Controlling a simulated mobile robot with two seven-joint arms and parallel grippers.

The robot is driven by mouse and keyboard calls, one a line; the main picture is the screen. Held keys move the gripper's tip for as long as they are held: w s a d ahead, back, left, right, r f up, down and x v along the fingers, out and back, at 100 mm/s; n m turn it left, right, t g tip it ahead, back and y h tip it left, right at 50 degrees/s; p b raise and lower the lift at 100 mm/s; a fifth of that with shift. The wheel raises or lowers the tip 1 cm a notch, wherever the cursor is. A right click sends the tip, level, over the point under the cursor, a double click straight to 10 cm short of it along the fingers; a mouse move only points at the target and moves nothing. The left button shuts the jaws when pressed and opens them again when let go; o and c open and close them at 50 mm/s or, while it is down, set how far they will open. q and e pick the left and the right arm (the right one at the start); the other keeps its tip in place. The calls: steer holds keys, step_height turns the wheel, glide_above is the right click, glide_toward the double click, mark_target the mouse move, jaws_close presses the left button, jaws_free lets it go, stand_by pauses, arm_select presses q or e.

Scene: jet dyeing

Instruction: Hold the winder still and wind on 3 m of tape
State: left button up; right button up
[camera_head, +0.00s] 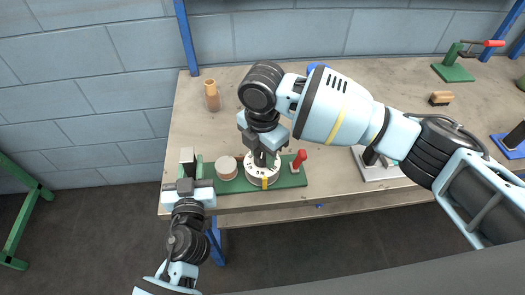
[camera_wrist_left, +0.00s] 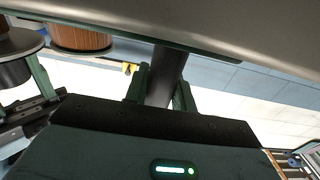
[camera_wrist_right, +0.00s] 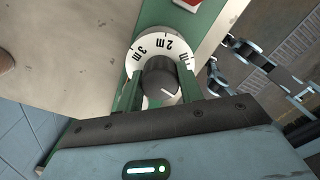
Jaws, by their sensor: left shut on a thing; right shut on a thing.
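The winder is a green base (camera_head: 291,179) along the table's front edge. On it sit a brown tape spool (camera_head: 226,167) and a white dial (camera_head: 263,182), whose marks 1m, 2m and 3m show in the right wrist view (camera_wrist_right: 134,62). My left gripper (camera_head: 188,184) is shut on a dark post at the base's left end, seen between its fingers in the left wrist view (camera_wrist_left: 166,75). My right gripper (camera_head: 264,155) reaches down over the dial and is shut on its dark centre knob (camera_wrist_right: 158,82). A short white line shows on the knob.
An orange-brown cylinder (camera_head: 211,95) stands behind on the table (camera_head: 193,120). A green stand with a red handle (camera_head: 454,70) is at the back right. My right arm covers much of the table's middle.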

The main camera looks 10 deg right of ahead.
steer(key=m, duration=0.4)
steer(key=shift+m, duration=0.3)
steer(key=m, duration=0.3)
steer(key=shift+m, duration=0.3)
steer(key=m, duration=0.4)
steer(key=shift+m, duration=0.3)
steer(key=m, duration=0.3)
steer(key=shift+m, duration=0.3)
steer(key=m, duration=0.3)
steer(key=shift+m, duration=0.3)
steer(key=m, duration=0.4)
steer(key=shift+m, duration=0.3)
steer(key=m, duration=0.4)
steer(key=shift+m, duration=2.1)
